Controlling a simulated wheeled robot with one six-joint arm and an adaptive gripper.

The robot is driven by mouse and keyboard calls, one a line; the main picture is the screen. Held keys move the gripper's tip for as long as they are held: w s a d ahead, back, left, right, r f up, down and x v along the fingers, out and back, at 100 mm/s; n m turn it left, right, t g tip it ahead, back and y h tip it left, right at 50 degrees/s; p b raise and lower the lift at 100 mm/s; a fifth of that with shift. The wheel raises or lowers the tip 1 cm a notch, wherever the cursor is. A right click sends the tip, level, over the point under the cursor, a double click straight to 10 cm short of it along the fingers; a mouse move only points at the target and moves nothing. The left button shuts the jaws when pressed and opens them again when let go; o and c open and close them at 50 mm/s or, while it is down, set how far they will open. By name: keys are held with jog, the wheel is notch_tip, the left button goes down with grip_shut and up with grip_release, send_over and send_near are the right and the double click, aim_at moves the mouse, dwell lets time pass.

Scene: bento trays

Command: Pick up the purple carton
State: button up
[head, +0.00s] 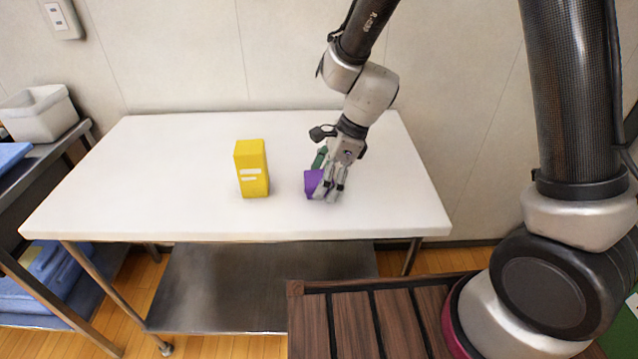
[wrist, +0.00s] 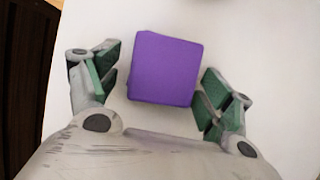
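The purple carton (head: 312,184) is on the white table, right of the middle in the head view, with my gripper partly in front of it. In the wrist view the purple carton (wrist: 165,69) shows as a slightly turned purple square. My gripper (head: 330,190) is low over the table at the carton. In the wrist view my gripper (wrist: 160,88) is open, with one green-padded finger on each side of the carton.
A yellow carton (head: 252,170) with white marks stands upright on the white table (head: 150,180), left of the purple one. The table is otherwise clear. A pale bin (head: 38,112) sits on a side shelf at the far left. A wall is behind the table.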

jog(key=c, duration=0.9)
